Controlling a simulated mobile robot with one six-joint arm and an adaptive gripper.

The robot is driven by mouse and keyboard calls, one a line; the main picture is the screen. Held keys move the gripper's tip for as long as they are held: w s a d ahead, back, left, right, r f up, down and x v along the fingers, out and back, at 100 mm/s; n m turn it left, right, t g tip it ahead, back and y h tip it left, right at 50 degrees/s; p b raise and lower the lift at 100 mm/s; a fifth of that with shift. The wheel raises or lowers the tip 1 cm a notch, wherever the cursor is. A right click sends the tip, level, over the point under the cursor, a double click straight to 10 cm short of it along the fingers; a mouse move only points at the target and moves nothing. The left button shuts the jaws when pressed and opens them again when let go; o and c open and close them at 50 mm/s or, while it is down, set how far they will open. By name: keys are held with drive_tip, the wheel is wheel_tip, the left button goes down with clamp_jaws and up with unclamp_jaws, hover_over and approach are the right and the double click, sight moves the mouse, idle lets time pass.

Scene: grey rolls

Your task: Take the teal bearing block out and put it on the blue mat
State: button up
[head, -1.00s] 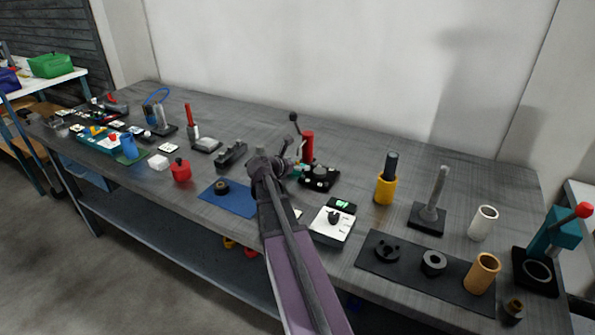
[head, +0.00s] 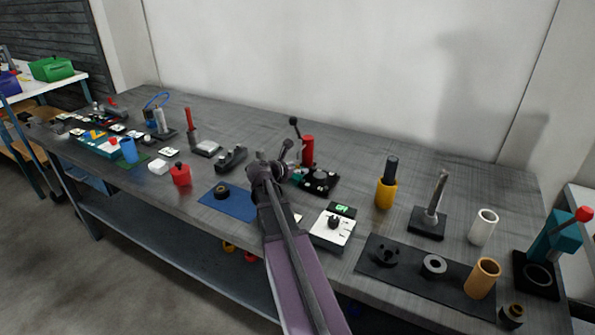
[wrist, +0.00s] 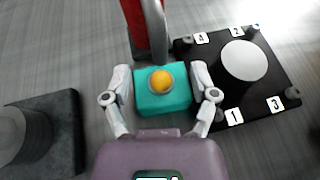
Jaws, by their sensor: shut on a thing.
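The teal bearing block (wrist: 153,101) is a small box with an orange-yellow round piece on its top. In the wrist view my gripper (wrist: 161,82) is shut on it, one finger at each side. In the head view only a bit of teal (head: 297,178) shows beside my gripper (head: 281,172), and my arm hides much of that spot. I cannot tell whether the block touches the bench. The blue mat (head: 240,208) lies near the bench's front edge, left of my arm, with a dark ring (head: 222,191) on its left part.
A red post (wrist: 134,25) with a grey lever stands just behind the block. A black plate (wrist: 275,75) with numbered corners and a white disc lies close at the right. A grey block (head: 231,158) stands behind the mat, and a red container (head: 181,175) stands left of it.

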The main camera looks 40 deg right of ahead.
drive_tip(key=shift+s+a+r+p, duration=0.15)
drive_tip(key=shift+a+r+p, duration=0.4)
drive_tip(key=shift+r+p, duration=0.15)
drive_tip(key=p+v, duration=0.3)
drive_tip(key=v, duration=0.4)
drive_tip(key=r+p+v, duration=0.1)
drive_tip(key=p+v, duration=0.2)
drive_tip(key=v, duration=0.4)
drive_tip(key=shift+d+r+p, duration=0.1)
drive_tip(key=shift+r+p, duration=0.1)
drive_tip(key=shift+p, duration=0.1)
drive_tip(key=shift+c, duration=0.2)
